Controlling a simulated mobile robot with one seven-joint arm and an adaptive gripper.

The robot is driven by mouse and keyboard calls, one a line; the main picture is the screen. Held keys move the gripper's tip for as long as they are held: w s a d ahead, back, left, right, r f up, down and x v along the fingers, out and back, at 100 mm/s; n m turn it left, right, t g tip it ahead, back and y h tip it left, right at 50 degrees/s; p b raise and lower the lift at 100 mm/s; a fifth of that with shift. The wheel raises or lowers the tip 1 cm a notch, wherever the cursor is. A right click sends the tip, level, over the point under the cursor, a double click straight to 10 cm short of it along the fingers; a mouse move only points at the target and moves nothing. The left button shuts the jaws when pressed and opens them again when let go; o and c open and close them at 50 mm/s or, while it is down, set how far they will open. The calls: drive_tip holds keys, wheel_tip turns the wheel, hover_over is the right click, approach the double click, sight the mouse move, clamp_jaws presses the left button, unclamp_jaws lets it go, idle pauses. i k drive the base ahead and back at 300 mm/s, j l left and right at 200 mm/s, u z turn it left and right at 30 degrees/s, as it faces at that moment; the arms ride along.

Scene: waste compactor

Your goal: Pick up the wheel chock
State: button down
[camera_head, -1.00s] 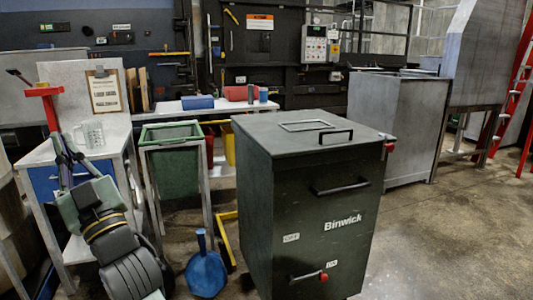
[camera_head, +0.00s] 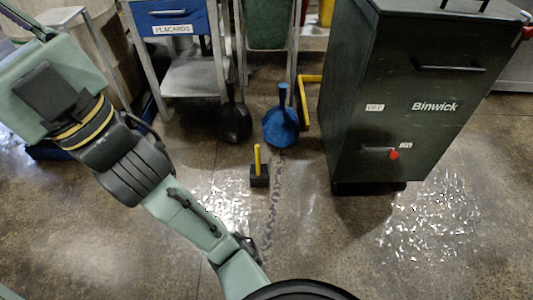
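The wheel chock (camera_head: 259,178) appears to be the small dark block with an upright yellow handle, standing on the concrete floor near the middle of the view. It stands clear of the green-black bin. My arm rises from the bottom of the view and runs up to the top left, left of the chock and apart from it. My gripper is not in view; the far end of the arm leaves the picture at the top left.
A dark Binwick bin (camera_head: 415,110) stands right of the chock. Behind the chock are a blue scoop-like thing (camera_head: 281,127), a black one (camera_head: 234,122) and a yellow frame (camera_head: 304,101). A table with a blue drawer (camera_head: 172,18) stands behind. Wet-looking floor lies around.

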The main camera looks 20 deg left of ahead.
sight(258, 172)
drive_tip(key=j+z, duration=0.25)
drive_tip(key=j, duration=0.4)
drive_tip(key=k+j+z, duration=0.2)
drive_tip(key=j, duration=0.4)
drive_tip(key=i+j, duration=0.45)
drive_tip(key=i, duration=0.05)
